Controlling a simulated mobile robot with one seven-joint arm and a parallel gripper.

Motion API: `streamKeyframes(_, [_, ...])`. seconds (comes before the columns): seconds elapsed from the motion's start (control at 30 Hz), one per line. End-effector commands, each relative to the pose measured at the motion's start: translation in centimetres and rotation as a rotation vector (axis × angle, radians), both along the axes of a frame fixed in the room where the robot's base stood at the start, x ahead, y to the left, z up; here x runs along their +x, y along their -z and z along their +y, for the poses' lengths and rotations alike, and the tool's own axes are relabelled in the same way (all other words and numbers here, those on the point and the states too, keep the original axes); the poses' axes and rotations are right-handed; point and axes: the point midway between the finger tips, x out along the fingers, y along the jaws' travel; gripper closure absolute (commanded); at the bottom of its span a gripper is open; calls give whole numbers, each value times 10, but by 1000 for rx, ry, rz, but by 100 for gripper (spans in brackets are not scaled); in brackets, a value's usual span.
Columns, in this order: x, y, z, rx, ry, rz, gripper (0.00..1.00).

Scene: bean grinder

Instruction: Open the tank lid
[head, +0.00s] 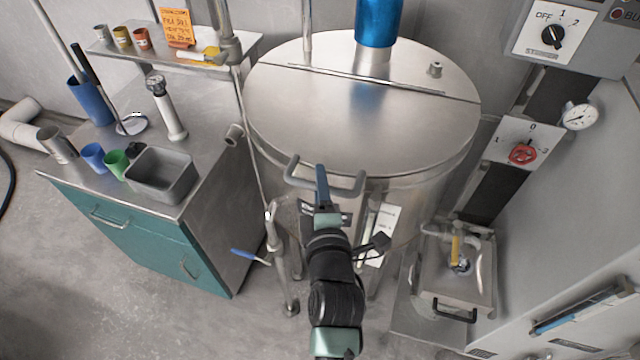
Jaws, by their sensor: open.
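The tank lid (360,120) is a round brushed-steel cover lying flat and closed on the steel tank (420,205), in the upper middle of the head view. A straight seam crosses its back part. A bent tubular handle (350,190) sticks out at the lid's front edge. My gripper (322,184) is at the middle of this handle, its blue finger overlapping the bar in the picture. The fingers show nearly edge-on, so the gap between them is hidden. I cannot tell whether they touch the bar. My gripper is open and holds nothing that I can see.
A blue cylinder (378,22) stands on the tank's back part. A teal cabinet (140,235) with cups and a grey bin (160,172) is at left. A pipe with a blue lever (248,257) stands before the tank. A steel box (455,285) and control panels are at right.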

Motion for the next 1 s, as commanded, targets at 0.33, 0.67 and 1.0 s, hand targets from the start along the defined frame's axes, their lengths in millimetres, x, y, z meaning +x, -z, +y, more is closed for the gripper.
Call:
streamKeyframes(0.33, [0,0,0,0,0,0,100])
streamKeyframes(0.67, [0,0,0,0,0,0,100])
streamKeyframes(1.0, [0,0,0,0,0,0,100])
